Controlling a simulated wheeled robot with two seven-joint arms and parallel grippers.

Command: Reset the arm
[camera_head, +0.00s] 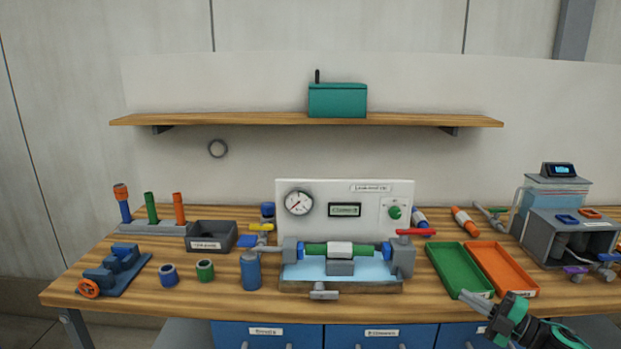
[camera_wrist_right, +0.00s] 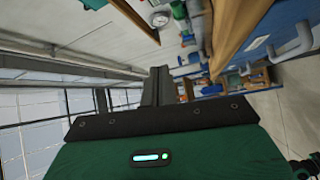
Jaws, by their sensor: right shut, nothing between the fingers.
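My right gripper (camera_head: 466,296) comes in from the lower right in the head view. Its fingers are closed together with nothing between them. They point left, in front of the near end of the green tray (camera_head: 447,280), near the front edge of the workbench (camera_head: 190,298). I cannot tell whether the fingertips touch the tray. In the right wrist view my green gripper housing fills the bottom, with the bench tilted at the upper right. My left gripper is not in view.
An orange tray (camera_head: 505,262) lies beside the green one. A test stand with a white gauge panel (camera_head: 330,190) stands at the bench's middle. A grey box-like unit (camera_head: 548,240) stands at the right. Blue drawers (camera_head: 265,338) are below. A shelf (camera_head: 230,119) holds a teal box (camera_head: 338,102).

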